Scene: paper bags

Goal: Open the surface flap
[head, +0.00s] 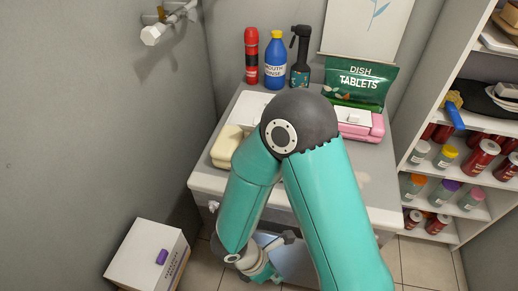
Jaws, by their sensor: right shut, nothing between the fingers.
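A light grey cabinet (378,190) stands against the back wall with a flat top. A small pale knob (213,206) shows on its front at the left. I cannot pick out the flap for certain, as my right arm covers most of the cabinet's front and the middle of its top. My right gripper (283,240) is low in front of the cabinet, partly hidden by my arm, shut and empty. I cannot tell whether it touches the cabinet. A pale bluish panel (295,262) shows beside it between my arm links. My left gripper is not in view.
On the cabinet top are a red bottle (251,57), blue mouthwash (273,62), a dark spray bottle (300,55), a green dish-tablets bag (357,83), a pink box (376,127) and a cream block (226,146). A white box (146,254) stands lower left; shelves (450,135) line the right.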

